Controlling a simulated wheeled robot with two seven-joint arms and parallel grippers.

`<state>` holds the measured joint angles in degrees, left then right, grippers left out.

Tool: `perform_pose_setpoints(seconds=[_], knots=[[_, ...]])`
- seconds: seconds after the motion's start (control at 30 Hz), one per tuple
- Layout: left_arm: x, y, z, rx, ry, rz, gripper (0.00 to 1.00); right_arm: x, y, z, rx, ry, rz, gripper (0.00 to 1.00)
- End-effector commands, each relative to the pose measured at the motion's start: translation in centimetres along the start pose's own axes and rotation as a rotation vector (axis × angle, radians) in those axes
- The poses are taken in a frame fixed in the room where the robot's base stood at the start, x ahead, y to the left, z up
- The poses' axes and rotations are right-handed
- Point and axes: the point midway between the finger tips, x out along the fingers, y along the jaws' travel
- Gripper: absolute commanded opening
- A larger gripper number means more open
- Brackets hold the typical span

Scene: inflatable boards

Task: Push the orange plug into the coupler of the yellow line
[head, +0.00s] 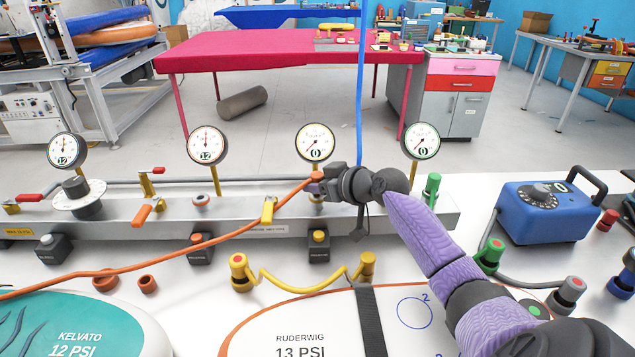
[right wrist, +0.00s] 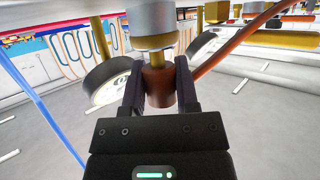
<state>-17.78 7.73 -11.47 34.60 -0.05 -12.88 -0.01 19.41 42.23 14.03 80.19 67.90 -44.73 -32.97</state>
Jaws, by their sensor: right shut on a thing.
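The orange plug (head: 317,176) is in my right gripper (head: 324,183), above the silver manifold below the third gauge from the left. In the right wrist view the plug (right wrist: 159,88) stands between both fingers (right wrist: 159,78). A brass stem joins it in line with a silver coupler (right wrist: 153,18); I cannot tell how deep the stem sits. In the head view the gripper largely hides the coupler (head: 316,196). The orange hose (head: 230,233) runs from the plug to the lower left. A yellow lever (head: 268,211) is beside this port. My left gripper is not in view.
The manifold (head: 110,212) carries several gauges, including the third gauge (head: 315,142). A yellow hose (head: 305,288) lies in front of it. A green fitting (head: 432,188) and a blue pump box (head: 545,210) are at right. Inflatable boards (head: 255,335) lie in front.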

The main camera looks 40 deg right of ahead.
Motion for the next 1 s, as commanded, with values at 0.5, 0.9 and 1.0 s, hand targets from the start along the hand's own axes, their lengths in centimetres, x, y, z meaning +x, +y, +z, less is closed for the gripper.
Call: perform_pose_setpoints(seconds=[0.5, 0.9, 1.0], knots=[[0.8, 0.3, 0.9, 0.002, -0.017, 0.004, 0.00, 0.5, 0.0, 1.1, 0.000, 0.000, 0.000, 0.00], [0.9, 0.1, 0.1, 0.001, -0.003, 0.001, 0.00, 0.5, -0.1, 1.2, 0.003, -0.002, -0.002, 0.80], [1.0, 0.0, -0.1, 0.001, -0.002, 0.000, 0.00, 0.5, -0.1, 1.3, 0.003, -0.002, -0.003, 0.80]])
